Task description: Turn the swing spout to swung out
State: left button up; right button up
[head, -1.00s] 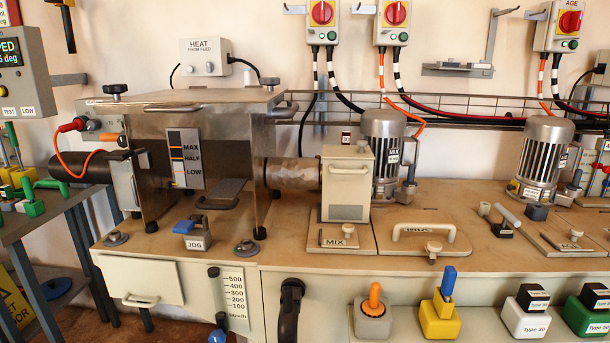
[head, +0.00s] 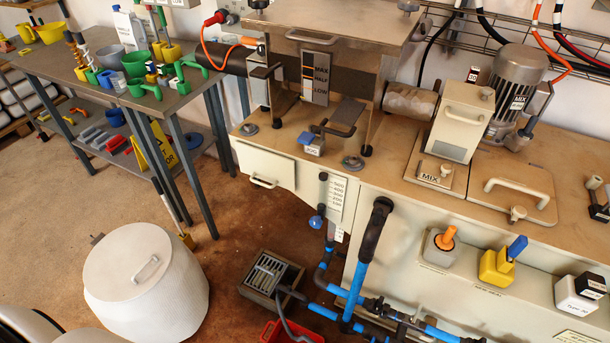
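A black elbow (head: 377,215) on the machine's front runs down into a blue pipe (head: 356,285). It is the part most like a swing spout, but no label shows and I cannot be sure. It points down along the front, a little left of the white panel with the knobs. Neither of my grippers can be made out in the head view, and nothing is touching the pipe.
A white lidded drum (head: 145,290) stands on the floor at left. A grated grey box (head: 270,277) and a red bin (head: 285,332) sit below the machine. A grey table (head: 125,65) with cups stands at far left. Brown floor between is partly clear.

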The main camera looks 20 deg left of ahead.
aim_at(280, 287)
jog(key=j+u, duration=0.1)
jog(key=u, duration=0.65)
jog(key=k+z, duration=0.1)
jog(key=z, duration=0.25)
jog(key=j, duration=0.05)
